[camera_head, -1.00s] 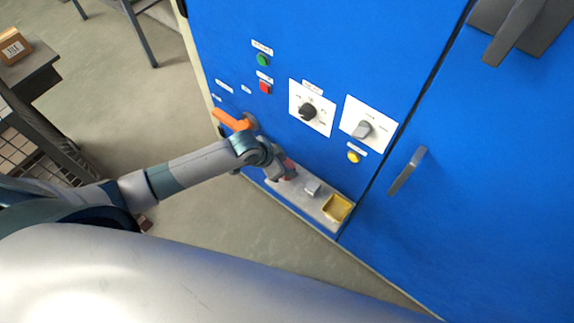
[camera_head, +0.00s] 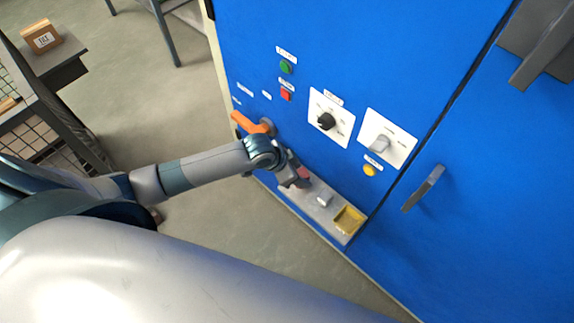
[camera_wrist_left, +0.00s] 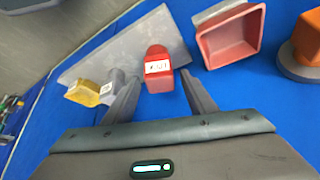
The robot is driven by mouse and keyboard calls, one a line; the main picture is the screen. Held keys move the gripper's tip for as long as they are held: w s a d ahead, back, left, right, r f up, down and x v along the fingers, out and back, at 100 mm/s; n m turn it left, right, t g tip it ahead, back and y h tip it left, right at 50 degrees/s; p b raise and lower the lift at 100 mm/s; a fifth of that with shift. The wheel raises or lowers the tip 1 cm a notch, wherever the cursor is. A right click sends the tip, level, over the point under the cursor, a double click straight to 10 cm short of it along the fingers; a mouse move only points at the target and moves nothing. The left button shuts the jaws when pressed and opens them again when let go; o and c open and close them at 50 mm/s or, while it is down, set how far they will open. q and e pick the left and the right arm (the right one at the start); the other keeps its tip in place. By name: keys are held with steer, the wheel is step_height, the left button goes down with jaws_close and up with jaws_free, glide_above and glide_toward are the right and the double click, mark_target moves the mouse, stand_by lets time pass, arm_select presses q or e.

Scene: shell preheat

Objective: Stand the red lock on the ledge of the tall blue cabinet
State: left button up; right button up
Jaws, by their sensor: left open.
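The red lock (camera_wrist_left: 157,68), with a white label, is at the grey ledge (camera_wrist_left: 90,58) in the left wrist view and looks upright on it. My left gripper (camera_wrist_left: 158,80) is open, with one finger on each side of the lock. Whether the fingers touch it I cannot tell. In the head view my left gripper (camera_head: 296,180) is low at the ledge (camera_head: 335,232) of the tall blue cabinet (camera_head: 400,60), and a bit of red shows beside it. The gripper hides much of the lock there. My right gripper is not in view.
An open red box (camera_wrist_left: 228,42) is on the cabinet beside the ledge. An orange handle (camera_head: 250,124) is above my wrist. A door handle (camera_head: 423,188) sticks out at right.

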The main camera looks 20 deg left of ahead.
arm_select(q)
steer(key=v, duration=1)
steer(key=shift+s+r+b, duration=0.15)
steer(key=shift+r+b, duration=0.1)
steer(key=shift+b, duration=0.2)
steer(key=shift+a, duration=0.2)
